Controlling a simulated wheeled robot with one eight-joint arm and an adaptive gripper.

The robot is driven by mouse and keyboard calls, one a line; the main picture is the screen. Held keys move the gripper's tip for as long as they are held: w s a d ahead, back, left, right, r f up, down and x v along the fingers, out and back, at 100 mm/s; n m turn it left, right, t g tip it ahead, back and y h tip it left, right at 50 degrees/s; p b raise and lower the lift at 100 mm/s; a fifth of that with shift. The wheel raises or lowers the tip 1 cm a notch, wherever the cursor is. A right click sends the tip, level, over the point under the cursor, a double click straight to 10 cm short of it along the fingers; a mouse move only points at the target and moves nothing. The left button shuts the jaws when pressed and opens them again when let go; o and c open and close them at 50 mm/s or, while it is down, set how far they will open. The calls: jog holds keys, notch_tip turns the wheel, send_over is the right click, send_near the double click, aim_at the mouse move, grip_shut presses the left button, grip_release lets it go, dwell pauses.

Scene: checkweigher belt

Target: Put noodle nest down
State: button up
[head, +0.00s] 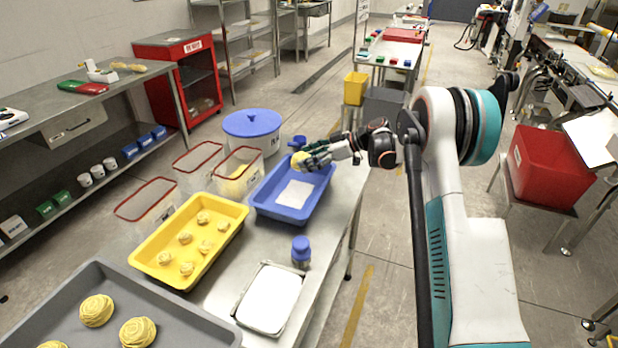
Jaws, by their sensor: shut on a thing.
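A yellow noodle nest (299,161) is held in my gripper (308,160) above the far end of the blue tray (268,207). The fingers are shut on the nest and hide part of it. I cannot tell how high it is over the tray. The blue tray sits on the metal table and holds a flat white sheet (295,194). Several small nests (186,237) lie in the yellow tray (231,246) to its left. Larger noodle nests (97,310) lie in the grey tray (62,293) at the front left.
A blue-lidded jar (301,252) and a metal pan with a white surface (269,299) stand in front of the blue tray. Clear red-rimmed bins (240,173) and a blue-lidded tub (253,124) stand left and behind. A red bin (548,165) is at the right.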

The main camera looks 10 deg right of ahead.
notch_tip(320, 180, down, 6)
jog(key=shift+b, duration=0.85)
jog(key=shift+r, duration=0.1)
jog(key=shift+s+f+b, duration=0.1)
jog(key=shift+f+b, duration=0.25)
jog(key=shift+f, duration=0.1)
jog(key=o, duration=0.8)
jog(key=shift+f, duration=0.15)
jog(key=shift+o, duration=0.2)
jog(key=shift+r+p, duration=0.45)
jog(key=shift+r, duration=0.05)
jog(key=p+v, duration=0.3)
jog(key=v, duration=0.9)
jog(key=shift+r, duration=0.15)
